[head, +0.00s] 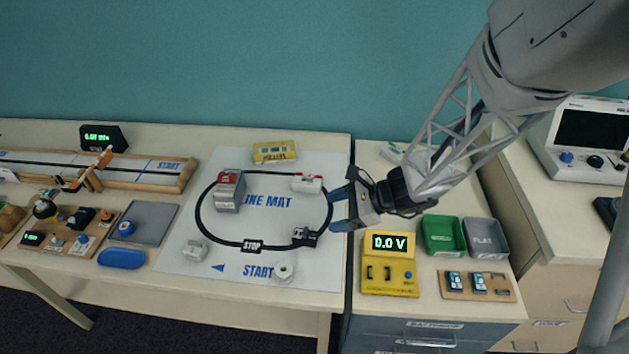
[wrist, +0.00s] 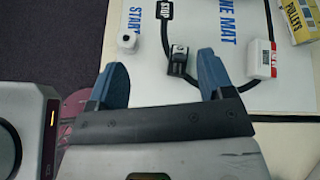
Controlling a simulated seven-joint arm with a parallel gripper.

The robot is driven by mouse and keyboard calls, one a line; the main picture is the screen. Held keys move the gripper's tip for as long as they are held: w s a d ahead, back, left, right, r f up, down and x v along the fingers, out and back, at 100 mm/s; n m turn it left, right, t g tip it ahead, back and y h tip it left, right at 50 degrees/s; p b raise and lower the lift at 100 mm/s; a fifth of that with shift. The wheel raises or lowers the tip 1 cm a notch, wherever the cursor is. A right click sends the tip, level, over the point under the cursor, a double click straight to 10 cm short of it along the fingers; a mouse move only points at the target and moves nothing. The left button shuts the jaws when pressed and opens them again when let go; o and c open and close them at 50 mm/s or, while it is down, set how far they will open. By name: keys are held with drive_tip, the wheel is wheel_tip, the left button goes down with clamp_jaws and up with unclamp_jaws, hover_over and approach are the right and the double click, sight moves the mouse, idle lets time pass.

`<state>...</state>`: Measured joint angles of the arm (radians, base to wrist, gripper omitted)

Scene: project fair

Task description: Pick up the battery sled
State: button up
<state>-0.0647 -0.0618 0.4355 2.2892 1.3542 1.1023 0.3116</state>
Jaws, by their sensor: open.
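My gripper (head: 347,209) hangs at the right edge of the white line mat (head: 232,260), with its blue fingers apart and nothing between them. In the wrist view the open gripper (wrist: 160,82) points toward the mat. I cannot tell for certain which thing is the battery sled. A small black piece (head: 304,237) sits on the black track near the STOP mark; the wrist view shows it (wrist: 178,60) beyond the fingertips, not touched.
A yellow meter (head: 390,287) reading 0.0 V stands below my gripper, with a green bin (head: 443,234) and a grey bin (head: 486,238) to its right. The mat also holds a grey-red block (head: 229,191), a red-white piece (head: 307,184) and white pieces (head: 194,250). A gap separates the two tables.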

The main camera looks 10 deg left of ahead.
drive_tip(key=w+a+f+m+t+y, duration=0.1)
drive_tip(key=w+f+m, duration=0.2)
drive_tip(key=f+m, duration=0.1)
drive_tip(key=shift+w+a+f+t, duration=0.3)
drive_tip(key=shift+w+f+t, duration=0.1)
drive_tip(key=shift+f, duration=0.5)
drive_tip(key=shift+f, duration=0.1)
approach(307, 234)
drive_tip(key=shift+f+x, duration=0.25)
drive_tip(key=shift+x, duration=1.45)
drive_tip(key=shift+w+a+f, duration=0.2)
drive_tip(key=shift+a+f, duration=0.1)
drive_tip(key=shift+a, duration=0.35)
drive_tip(key=shift+x, duration=2.9)
